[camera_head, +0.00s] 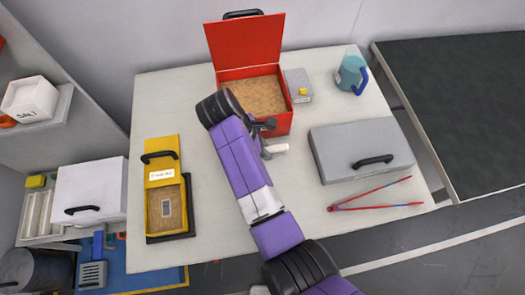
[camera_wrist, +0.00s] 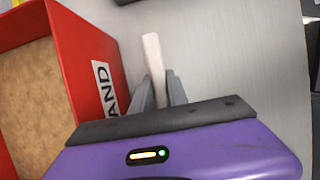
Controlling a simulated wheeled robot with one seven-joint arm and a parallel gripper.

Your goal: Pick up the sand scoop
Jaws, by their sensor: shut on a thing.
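My gripper (camera_wrist: 160,90) shows at the lower middle of the wrist view, with its grey fingers shut on a pale cream, narrow piece, which looks like the handle of the sand scoop (camera_wrist: 152,52). The piece sticks out forward between the fingers. The rest of the scoop is hidden or cannot be made out. In the head view my gripper is mostly hidden by my purple arm, just right of it and in front of the red sand box. A small whitish part shows there, but I cannot tell whether it is scoop or finger.
The open red box (camera_head: 283,123) of sand stands close on the left of my gripper in the wrist view. A grey lidded case (camera_head: 340,145), red tongs (camera_head: 375,196), a yellow box (camera_head: 161,148) and a blue jug (camera_head: 350,73) stand around the table (camera_head: 215,240).

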